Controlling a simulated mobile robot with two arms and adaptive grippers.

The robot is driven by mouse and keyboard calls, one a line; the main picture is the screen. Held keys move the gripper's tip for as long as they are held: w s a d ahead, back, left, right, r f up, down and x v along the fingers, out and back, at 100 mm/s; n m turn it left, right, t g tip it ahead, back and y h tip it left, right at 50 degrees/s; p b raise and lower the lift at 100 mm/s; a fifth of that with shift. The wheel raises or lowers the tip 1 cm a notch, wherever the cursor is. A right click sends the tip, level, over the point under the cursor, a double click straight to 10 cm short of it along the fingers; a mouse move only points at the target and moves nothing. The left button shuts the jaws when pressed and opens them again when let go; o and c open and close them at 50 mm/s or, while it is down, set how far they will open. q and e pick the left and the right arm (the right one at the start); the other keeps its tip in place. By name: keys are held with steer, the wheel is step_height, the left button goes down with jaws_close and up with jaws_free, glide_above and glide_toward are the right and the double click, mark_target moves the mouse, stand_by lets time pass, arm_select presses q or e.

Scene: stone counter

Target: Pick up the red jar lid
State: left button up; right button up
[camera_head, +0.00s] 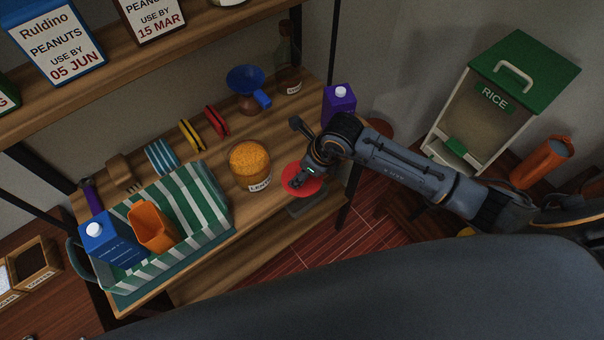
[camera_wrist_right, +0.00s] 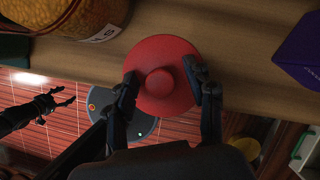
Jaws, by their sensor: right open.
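The round red jar lid (camera_head: 289,171), with a raised round knob in its middle, lies at the shelf's front edge, right of the jar of orange contents. In the right wrist view the lid (camera_wrist_right: 163,92) faces the camera and overhangs the wooden edge. My right gripper (camera_head: 301,181) is over the lid and hides part of it in the head view. Its open fingers (camera_wrist_right: 162,76) stand on either side of the lid; I cannot tell whether they touch it. My left gripper (camera_wrist_right: 62,97) shows at the left of the right wrist view, fingers apart, empty, away from the lid.
The jar (camera_head: 250,164) stands close left of the lid, and a purple carton (camera_head: 339,103) stands behind it. A blue funnel (camera_head: 246,79) and bottle (camera_head: 288,72) are farther back. A striped basket (camera_head: 212,207) holds a blue carton and orange cup. An upper shelf (camera_head: 130,62) overhangs the back.

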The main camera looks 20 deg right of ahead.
jaws_close()
steer(key=shift+r, duration=0.1)
